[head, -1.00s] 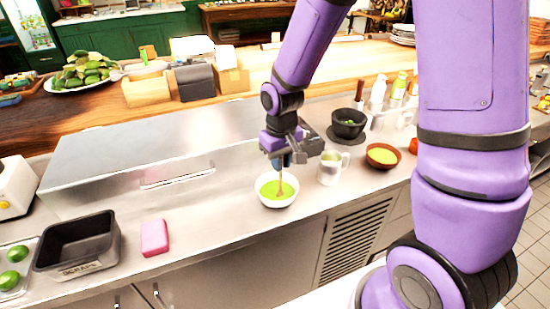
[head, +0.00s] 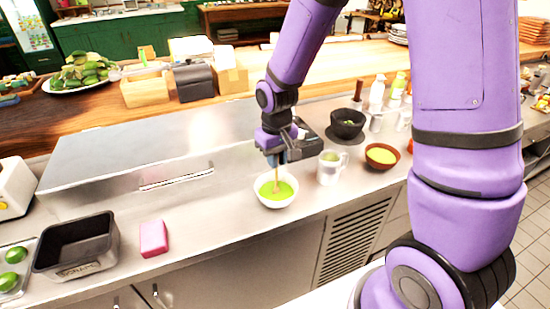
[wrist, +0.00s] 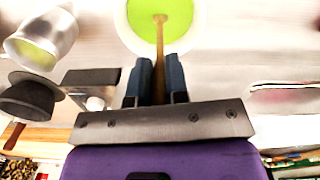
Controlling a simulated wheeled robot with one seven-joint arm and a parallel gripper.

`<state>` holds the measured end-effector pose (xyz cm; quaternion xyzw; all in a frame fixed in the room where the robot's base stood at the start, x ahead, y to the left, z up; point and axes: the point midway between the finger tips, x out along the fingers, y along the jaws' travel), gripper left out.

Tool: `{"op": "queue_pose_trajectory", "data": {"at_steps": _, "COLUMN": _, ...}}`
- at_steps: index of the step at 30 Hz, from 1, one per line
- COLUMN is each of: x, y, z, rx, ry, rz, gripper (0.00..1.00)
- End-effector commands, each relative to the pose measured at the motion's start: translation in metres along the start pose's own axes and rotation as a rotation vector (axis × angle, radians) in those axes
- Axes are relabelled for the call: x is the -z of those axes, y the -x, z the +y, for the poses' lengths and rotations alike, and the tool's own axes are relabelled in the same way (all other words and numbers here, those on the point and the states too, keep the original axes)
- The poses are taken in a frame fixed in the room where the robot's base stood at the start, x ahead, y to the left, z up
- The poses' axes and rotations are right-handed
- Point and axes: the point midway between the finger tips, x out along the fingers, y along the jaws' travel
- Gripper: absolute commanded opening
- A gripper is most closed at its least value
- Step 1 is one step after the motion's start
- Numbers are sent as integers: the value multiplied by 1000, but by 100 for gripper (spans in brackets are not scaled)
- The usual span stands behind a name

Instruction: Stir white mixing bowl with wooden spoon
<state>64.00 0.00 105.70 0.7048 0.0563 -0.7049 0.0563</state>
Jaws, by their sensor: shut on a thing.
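The white mixing bowl (head: 277,203) stands on the steel counter and holds bright green liquid. My gripper (head: 275,160) is above the bowl, shut on the wooden spoon (head: 276,183). The spoon points down, with its lower end in the green liquid. In the wrist view, the two fingers of my gripper (wrist: 157,85) close around the spoon's handle (wrist: 160,38), and the bowl (wrist: 203,30) is at the top, partly cut off.
A metal pitcher (head: 329,172) with green contents stands just right of the bowl. A pink sponge (head: 153,238) and dark bin (head: 75,252) are to the left. The counter between sponge and bowl is clear.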

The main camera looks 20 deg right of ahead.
Motion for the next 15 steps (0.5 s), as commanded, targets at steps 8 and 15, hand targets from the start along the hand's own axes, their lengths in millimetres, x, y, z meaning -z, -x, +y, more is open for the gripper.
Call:
{"op": "queue_pose_trajectory", "data": {"at_steps": 8, "x": 1, "y": 8, "z": 0, "rx": 0, "ry": 0, "rz": 3, "gripper": 0}}
{"op": "queue_pose_trajectory", "data": {"at_steps": 15, "x": 0, "y": 25, "z": 0, "rx": 0, "ry": 0, "rz": 2, "gripper": 0}}
